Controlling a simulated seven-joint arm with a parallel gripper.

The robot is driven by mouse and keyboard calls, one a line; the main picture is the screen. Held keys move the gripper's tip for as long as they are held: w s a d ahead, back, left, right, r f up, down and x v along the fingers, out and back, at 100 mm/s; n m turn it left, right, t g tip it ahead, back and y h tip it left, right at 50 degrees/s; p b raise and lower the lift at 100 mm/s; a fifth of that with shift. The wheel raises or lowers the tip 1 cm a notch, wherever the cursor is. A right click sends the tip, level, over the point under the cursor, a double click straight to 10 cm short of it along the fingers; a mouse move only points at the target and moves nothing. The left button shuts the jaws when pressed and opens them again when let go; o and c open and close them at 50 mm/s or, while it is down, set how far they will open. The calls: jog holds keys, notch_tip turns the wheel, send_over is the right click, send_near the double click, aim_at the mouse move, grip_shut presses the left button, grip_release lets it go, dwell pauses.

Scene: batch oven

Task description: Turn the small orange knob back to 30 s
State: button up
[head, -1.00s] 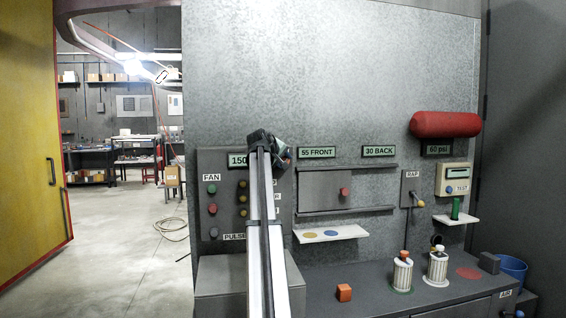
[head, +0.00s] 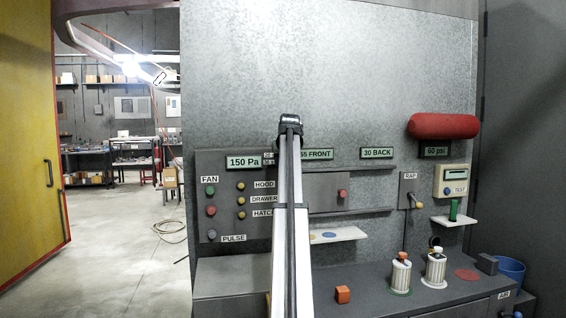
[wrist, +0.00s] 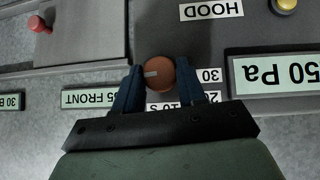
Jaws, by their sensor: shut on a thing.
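The small orange knob (wrist: 166,66) is in the middle of the wrist view, which shows the panel upside down. My gripper (wrist: 158,72) has its two blue fingers on either side of the knob, shut on it. A white mark on the knob's face runs from near its middle to its left edge in that view. The 30 label (wrist: 210,75) is right of the knob there, with 20 and 10 S labels below it, partly covered by the gripper. In the head view my arm hides the knob, and the fingertips do not show.
The 150 Pa display (head: 243,162) is left of my arm, the 55 FRONT display (head: 318,154) right of it. HOOD, DRAWER and HATCH buttons (head: 241,199) sit below left. A drawer front with a red knob (head: 342,193) and a white shelf (head: 345,233) are to the right.

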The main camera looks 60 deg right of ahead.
jog(key=shift+t+y, duration=0.3)
dwell(0.5)
jog(key=o, duration=1)
jog(key=shift+s+r, duration=0.1)
jog(key=v, duration=1.3)
jog(key=shift+s+a+r, duration=0.15)
jog(key=shift+a, duration=0.05)
